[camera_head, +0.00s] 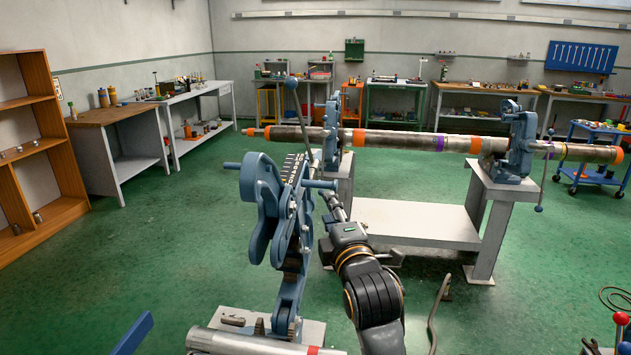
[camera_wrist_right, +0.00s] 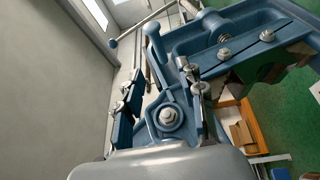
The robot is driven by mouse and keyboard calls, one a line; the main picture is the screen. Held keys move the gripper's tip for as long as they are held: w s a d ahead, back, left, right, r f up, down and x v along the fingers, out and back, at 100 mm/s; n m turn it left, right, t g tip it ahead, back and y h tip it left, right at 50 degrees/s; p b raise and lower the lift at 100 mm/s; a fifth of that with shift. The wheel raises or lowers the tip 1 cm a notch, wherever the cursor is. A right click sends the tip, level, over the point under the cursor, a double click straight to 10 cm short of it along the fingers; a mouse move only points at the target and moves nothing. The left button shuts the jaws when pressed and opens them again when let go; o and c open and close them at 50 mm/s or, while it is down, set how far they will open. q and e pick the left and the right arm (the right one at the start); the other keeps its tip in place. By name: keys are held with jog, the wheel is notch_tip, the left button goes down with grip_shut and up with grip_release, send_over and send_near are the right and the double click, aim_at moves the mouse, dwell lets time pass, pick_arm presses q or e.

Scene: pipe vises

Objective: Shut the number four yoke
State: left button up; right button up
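A blue pipe vise stands in the foreground of the head view; I cannot read a number on it. Its blue yoke (camera_head: 262,190) stands raised and tilted above the base (camera_head: 290,315), with a long lever ending in a dark knob. The yoke's blue casting also fills much of the right wrist view (camera_wrist_right: 235,35). My right gripper (camera_head: 330,203) is at the right side of the raised yoke. In the right wrist view its two fingers (camera_wrist_right: 163,88) are apart, with a blue bolted part of the vise between them; contact is unclear. My left gripper is out of view.
A grey pipe (camera_head: 250,343) lies low in front. Behind, a long banded pipe (camera_head: 400,140) runs through other blue vises, including one at right (camera_head: 522,140) on a grey stand (camera_head: 490,215). Wooden shelves (camera_head: 35,140) stand left. Green floor is open between.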

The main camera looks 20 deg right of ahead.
aim_at(319, 186)
jog(key=w, duration=0.3)
jog(key=w+d+r+p, duration=0.1)
jog(key=shift+w, duration=0.4)
jog(key=w, duration=0.3)
jog(key=shift+w+d+f+p, duration=0.2)
jog(key=shift+w+d+p, duration=0.1)
jog(key=shift+w, duration=0.05)
jog(key=shift+w+d+r, duration=0.1)
jog(key=shift+w+d, duration=0.05)
jog(key=shift+w, duration=0.45)
jog(key=shift+w+d+r, duration=0.1)
jog(key=shift+w, duration=0.5)
jog(key=shift+w+f, duration=0.1)
jog(key=shift+w, duration=0.1)
jog(key=shift+w+f, duration=0.1)
jog(key=shift+c, duration=0.8)
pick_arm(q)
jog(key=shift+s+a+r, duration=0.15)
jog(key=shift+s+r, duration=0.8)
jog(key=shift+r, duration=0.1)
pick_arm(e)
grip_shut()
